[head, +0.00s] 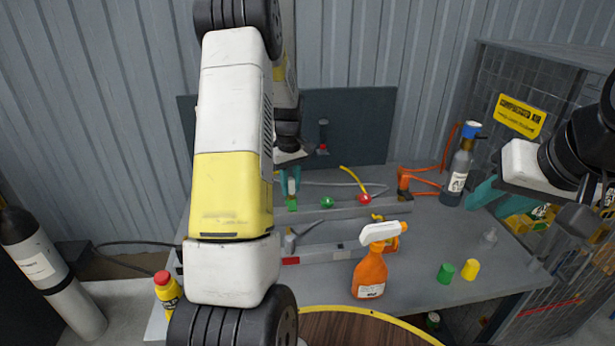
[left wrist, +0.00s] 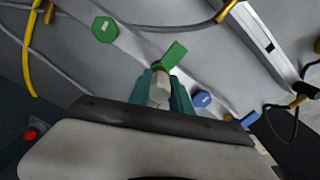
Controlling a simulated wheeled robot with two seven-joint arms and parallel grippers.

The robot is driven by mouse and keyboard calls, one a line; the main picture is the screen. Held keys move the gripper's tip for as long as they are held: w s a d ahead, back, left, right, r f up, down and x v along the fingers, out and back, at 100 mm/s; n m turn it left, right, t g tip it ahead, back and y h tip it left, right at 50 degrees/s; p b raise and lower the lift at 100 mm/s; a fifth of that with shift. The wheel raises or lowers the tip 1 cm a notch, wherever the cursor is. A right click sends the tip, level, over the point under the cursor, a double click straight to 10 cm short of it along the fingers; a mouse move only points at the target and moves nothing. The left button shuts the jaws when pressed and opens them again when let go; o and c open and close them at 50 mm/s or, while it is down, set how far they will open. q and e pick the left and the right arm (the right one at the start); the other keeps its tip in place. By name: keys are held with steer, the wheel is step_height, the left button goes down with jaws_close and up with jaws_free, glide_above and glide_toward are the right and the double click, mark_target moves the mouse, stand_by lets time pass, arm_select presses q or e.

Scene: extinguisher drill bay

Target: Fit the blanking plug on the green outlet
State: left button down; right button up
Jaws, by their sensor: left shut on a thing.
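My left gripper (head: 290,181) has teal fingers and is shut on a pale grey-white cylindrical piece, which looks like the blanking plug (head: 291,186). In the left wrist view the plug (left wrist: 160,88) sits between the fingertips (left wrist: 160,94). A flat green piece (left wrist: 170,57) lies right by the plug; it also shows just below the fingers in the head view (head: 292,204). I cannot tell whether this is part of the green outlet, nor whether the plug touches it. A green hexagonal knob (head: 327,202) is beside it. My right gripper (head: 508,212) looks open, at the right.
A red knob (head: 365,199) and a blue hexagonal knob (left wrist: 201,98) flank the green ones. Hoses lie behind the rail.

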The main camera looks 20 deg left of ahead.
arm_select(q)
steer(key=shift+f, duration=0.85)
stand_by(0.5)
steer(key=c, duration=1.1)
jaws_free()
steer(key=shift+r, duration=0.1)
step_height(320, 180, up, 7)
steer(key=shift+r, duration=0.2)
steer(key=shift+s+d+r, duration=0.1)
steer(key=shift+d+r, duration=0.1)
steer(key=shift+r, duration=0.3)
steer(key=s+d+r+m+t+h, duration=0.1)
steer(key=s+d+r+m+t, duration=0.2)
steer(key=s+r, duration=0.35)
steer(key=s+d+r+m+t, duration=0.1)
steer(key=s+d+r+m, duration=0.1)
steer(key=s+d+r, duration=0.5)
steer(key=s+d+r+m+t, duration=0.1)
steer(key=s+d+m, duration=0.1)
steer(key=s, duration=0.4)
steer(key=s+d+r+m+t+h, duration=0.1)
steer(key=s+d+m, duration=0.1)
steer(key=s, duration=0.5)
steer(key=shift+r+m, duration=0.35)
steer(key=shift+m, duration=0.45)
